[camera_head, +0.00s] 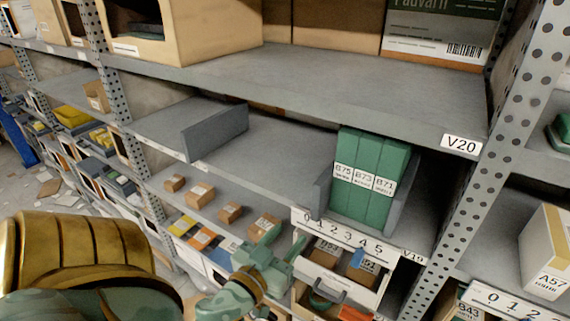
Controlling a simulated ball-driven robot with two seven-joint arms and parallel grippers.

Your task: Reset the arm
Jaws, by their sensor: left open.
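My left arm comes in from the lower left, with gold and green links. My left gripper (283,252) is at the lower middle, its green fingers apart and nothing visible between them. It is in front of the shelf, near a small cardboard box (264,227) and left of the numbered strip. I cannot tell whether it touches the shelf edge. My right gripper is not in the view.
Grey racks with perforated posts (497,170) fill the view. Green boxes (366,178) stand between dividers on the middle shelf. An open drawer (337,283) is below them. Small cardboard boxes (199,195) sit at left. The upper shelf's front (330,85) is bare.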

